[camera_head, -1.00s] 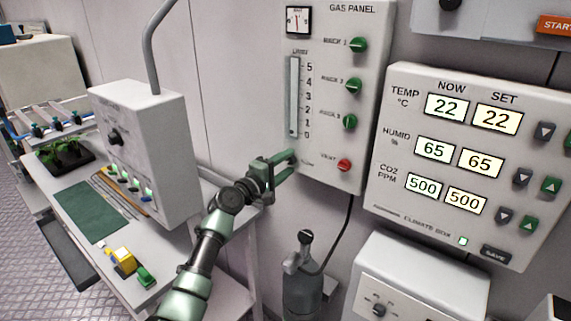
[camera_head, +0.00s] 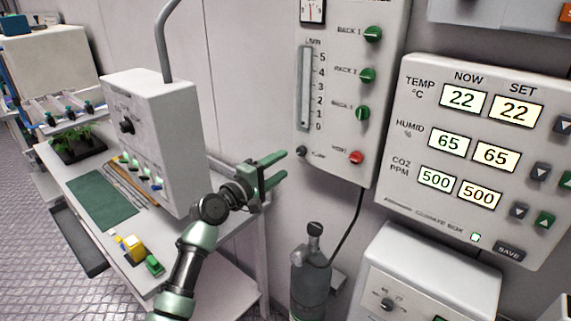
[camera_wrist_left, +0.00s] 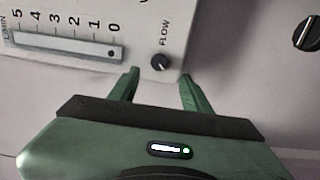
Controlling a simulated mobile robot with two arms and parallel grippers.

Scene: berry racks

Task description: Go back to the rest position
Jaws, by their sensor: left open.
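My left gripper (camera_head: 278,168) is open and empty in the head view, left of the lower edge of the gas panel (camera_head: 385,90). Its green fingers point right, apart from the panel in that view. In the left wrist view the two fingers (camera_wrist_left: 160,85) are spread, with the dark flow knob (camera_wrist_left: 161,62) and the panel's flow scale (camera_wrist_left: 65,45) beyond them. The flow knob also shows in the head view (camera_head: 301,151) at the panel's lower left. My right gripper is in neither view.
The climate box (camera_head: 470,150) is on the wall at right. A gas cylinder (camera_head: 310,280) stands below the panel, with a hose. A white bench (camera_head: 85,170) at left holds a grey control box (camera_head: 160,150), a green mat (camera_head: 103,198) and a yellow item (camera_head: 132,247).

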